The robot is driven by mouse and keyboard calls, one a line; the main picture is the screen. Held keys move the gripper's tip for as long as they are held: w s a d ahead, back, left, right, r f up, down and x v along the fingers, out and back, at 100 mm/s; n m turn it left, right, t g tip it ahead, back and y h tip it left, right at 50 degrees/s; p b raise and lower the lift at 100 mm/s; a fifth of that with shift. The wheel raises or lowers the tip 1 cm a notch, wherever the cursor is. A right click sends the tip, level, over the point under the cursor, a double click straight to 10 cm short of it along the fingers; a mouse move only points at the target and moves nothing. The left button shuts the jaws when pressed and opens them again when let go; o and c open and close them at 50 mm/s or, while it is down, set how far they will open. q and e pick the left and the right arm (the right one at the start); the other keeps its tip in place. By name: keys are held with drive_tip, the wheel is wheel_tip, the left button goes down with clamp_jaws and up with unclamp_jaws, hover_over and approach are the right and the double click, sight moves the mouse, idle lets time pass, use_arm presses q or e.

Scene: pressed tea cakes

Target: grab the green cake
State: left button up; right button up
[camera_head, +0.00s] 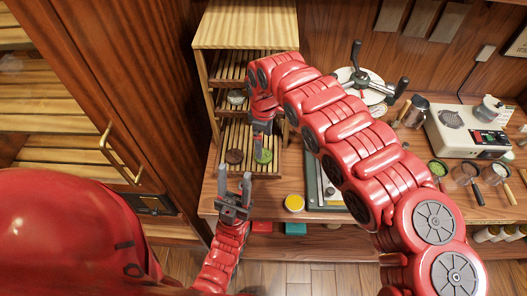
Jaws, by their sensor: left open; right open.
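The green cake (264,156) lies on the lower slatted shelf of the wooden rack, towards its right side. My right gripper (262,146) points down from my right arm just above the green cake and overlaps it in the picture. I cannot tell whether its fingers touch the cake. My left gripper (235,181) is open and empty, pointing up in front of the lower shelf. A dark brown cake (234,157) lies on the same shelf, left of the green one.
The wooden rack (245,24) has slatted shelves, with a pale item (236,97) on a higher one. A yellow-topped tin (294,203) stands on the counter edge. A round press (360,80) and a cream appliance (468,130) stand at the right. A cabinet door borders the left.

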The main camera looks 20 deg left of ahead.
sight(267, 156)
drive_tip(key=shift+f, duration=0.4)
drive_tip(key=shift+s+a+f+p, duration=0.1)
drive_tip(key=shift+s+f+p, duration=0.05)
drive_tip(key=shift+f+p, duration=0.2)
drive_tip(key=f, duration=0.1)
drive_tip(key=f+p, duration=0.1)
drive_tip(key=f, duration=0.1)
drive_tip(key=shift+a, duration=0.25)
drive_tip(key=shift+d+f+p, duration=0.15)
drive_tip(key=shift+f+p, duration=0.15)
drive_tip(key=shift+f, duration=0.6)
drive_tip(key=c, duration=1.3)
drive_tip(key=shift+r, duration=0.15)
